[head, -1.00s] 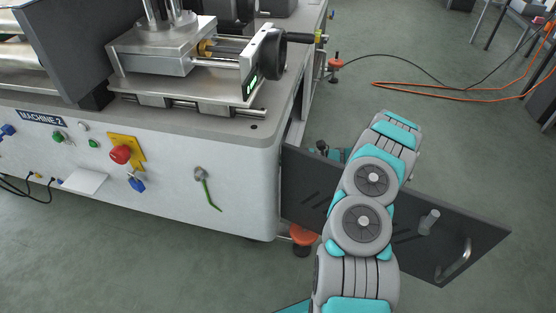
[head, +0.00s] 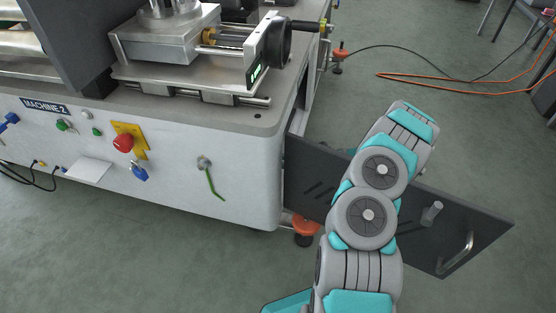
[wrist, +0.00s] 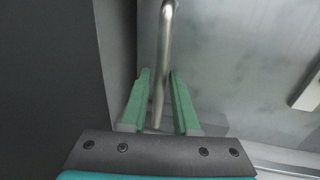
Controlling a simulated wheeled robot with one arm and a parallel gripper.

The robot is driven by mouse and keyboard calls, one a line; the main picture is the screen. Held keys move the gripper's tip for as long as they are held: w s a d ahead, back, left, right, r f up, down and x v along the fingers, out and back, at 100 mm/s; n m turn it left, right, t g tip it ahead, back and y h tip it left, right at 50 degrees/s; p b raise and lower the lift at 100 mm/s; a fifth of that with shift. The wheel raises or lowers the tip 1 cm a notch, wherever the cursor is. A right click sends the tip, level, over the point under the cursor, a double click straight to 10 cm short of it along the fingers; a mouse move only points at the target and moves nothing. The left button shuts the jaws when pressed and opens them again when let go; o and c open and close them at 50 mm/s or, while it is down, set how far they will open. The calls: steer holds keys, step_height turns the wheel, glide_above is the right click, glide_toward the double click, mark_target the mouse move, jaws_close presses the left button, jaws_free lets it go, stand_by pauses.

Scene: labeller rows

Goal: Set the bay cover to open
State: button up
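The bay cover (head: 415,240) is a dark grey panel swung out from the right corner of the machine in the head view. It has slots, a round stub and a metal bar handle (head: 457,255) near its outer end. My arm crosses in front of it and hides part of it. My gripper is hidden in the head view. In the wrist view, its two green fingers (wrist: 160,103) are apart, with gaps beside a metal bar (wrist: 165,45) that runs up between them. I cannot tell whether this bar belongs to the cover.
The machine (head: 225,140) stands at left, with a red button (head: 123,142), a blue knob and a green-handled lever on its front. An orange foot (head: 305,226) is below its corner. An orange cable (head: 450,78) lies on the floor behind. Floor in front is clear.

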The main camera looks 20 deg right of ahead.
steer(key=v, duration=0.7)
steer(key=shift+d, duration=0.4)
steer(key=shift+s, duration=0.15)
